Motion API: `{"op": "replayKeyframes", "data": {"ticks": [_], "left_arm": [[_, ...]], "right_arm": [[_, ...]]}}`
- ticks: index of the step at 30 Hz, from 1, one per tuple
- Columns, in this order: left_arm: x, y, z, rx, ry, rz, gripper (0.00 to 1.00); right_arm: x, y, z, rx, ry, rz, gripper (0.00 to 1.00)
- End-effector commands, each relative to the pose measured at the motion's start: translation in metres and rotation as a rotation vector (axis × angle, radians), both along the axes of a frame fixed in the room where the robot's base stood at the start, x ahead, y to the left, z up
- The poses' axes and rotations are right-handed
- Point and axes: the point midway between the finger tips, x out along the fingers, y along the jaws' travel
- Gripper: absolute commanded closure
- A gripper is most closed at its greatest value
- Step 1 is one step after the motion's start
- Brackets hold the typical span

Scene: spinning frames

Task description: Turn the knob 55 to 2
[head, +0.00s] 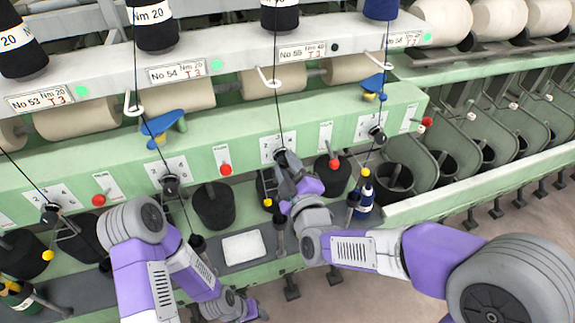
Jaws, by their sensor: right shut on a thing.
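Knob 55 (280,155) is a small dark knob on a white numbered dial plate (267,147), on the green panel below the label "No 55" (302,51). My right gripper (284,164) reaches up to the knob from below and is shut on it. The gripper covers part of the knob and the dial, so I cannot read the knob's setting. My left gripper (256,312) is low at the bottom edge, away from the panel. Its fingers are too unclear to tell whether they are open or shut.
Similar knobs sit left (170,184) and right (377,134) on the panel. A red button (225,169) and another red button (334,163) flank knob 55. A thread (277,110) runs down in front of it. Dark cans and a white tray (244,248) stand below.

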Motion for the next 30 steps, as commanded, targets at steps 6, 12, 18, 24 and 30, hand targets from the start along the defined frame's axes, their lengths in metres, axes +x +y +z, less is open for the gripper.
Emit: {"op": "replayKeyframes", "data": {"ticks": [6,12,18,24,30], "left_arm": [[0.0000,0.0000,0.0022,0.000,0.000,0.000,0.49],[0.0000,0.0000,0.0029,0.000,0.000,0.000,0.49],[-0.0001,0.0000,0.0030,0.000,0.000,0.000,0.49],[0.0000,0.0000,0.0029,0.000,0.000,0.000,0.49],[0.0000,0.0000,0.0030,0.000,0.000,0.000,0.49]], "right_arm": [[-0.0001,-0.0001,-0.0004,-0.100,-0.030,0.000,0.96],[-0.0001,-0.0001,-0.0004,-0.143,-0.045,0.000,0.96],[-0.0002,0.0000,-0.0005,-0.154,-0.049,0.001,0.96],[-0.0002,0.0000,-0.0005,-0.155,-0.049,0.001,0.96],[-0.0001,0.0000,-0.0005,-0.154,-0.048,0.001,0.47]]}}
